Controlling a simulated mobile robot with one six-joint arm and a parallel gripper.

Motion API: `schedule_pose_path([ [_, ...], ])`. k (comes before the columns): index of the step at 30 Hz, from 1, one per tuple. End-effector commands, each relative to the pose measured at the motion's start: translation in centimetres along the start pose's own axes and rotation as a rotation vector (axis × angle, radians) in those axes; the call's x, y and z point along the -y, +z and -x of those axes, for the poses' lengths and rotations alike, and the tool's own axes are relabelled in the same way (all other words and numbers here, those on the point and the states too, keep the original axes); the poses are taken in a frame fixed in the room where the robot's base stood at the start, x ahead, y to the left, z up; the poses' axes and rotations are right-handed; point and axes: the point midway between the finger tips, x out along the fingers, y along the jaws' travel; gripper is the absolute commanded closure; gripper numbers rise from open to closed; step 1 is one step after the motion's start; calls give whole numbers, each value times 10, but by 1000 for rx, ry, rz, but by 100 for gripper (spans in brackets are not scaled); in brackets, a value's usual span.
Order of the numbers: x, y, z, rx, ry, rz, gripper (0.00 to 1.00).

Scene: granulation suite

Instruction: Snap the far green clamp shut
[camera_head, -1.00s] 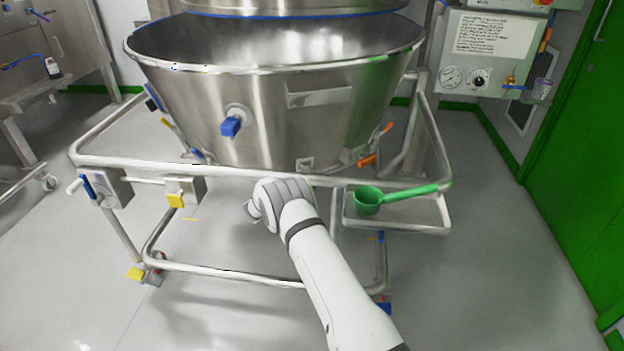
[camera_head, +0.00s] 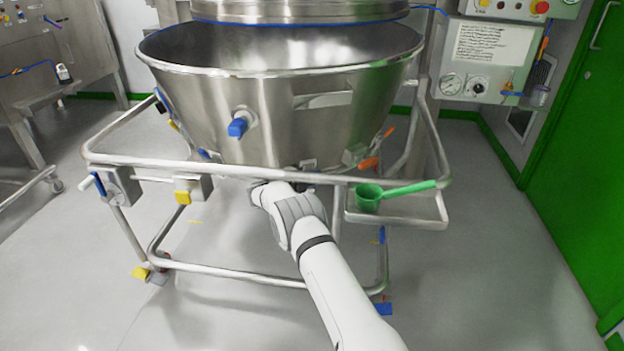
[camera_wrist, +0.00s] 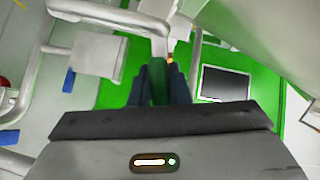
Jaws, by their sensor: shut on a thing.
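In the wrist view, a dark green piece (camera_wrist: 158,76), which looks like the green clamp's handle, stands between the two dark fingers of my gripper (camera_wrist: 161,88). The fingers are shut on it. Its far end lies close to a pale metal part, and whether the clamp is latched cannot be told. In the head view, my arm reaches to the front rail under the steel bowl (camera_head: 275,110). My fingertips and the clamp are hidden there behind my wrist and the rail.
A steel tube frame (camera_head: 130,158) surrounds the bowl. A green scoop (camera_head: 368,196) lies on a side tray (camera_head: 425,212) right of my arm. A blue fitting (camera_head: 238,127) and an orange handle (camera_head: 369,163) sit on the bowl. Floor at the right is clear.

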Motion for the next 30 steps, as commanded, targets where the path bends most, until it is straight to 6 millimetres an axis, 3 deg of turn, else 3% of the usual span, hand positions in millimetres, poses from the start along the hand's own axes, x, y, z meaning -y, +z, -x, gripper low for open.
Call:
schedule_pose_path([
  [5, 3, 1, 1, 4, -4, -6, 100],
  [6, 3, 1, 2, 5, -4, -6, 80],
  [13, 2, 2, 4, 5, -3, -4, 62],
  [23, 3, 2, 11, 6, -3, -2, 62],
  [30, 4, 2, 52, 7, -4, -2, 62],
])
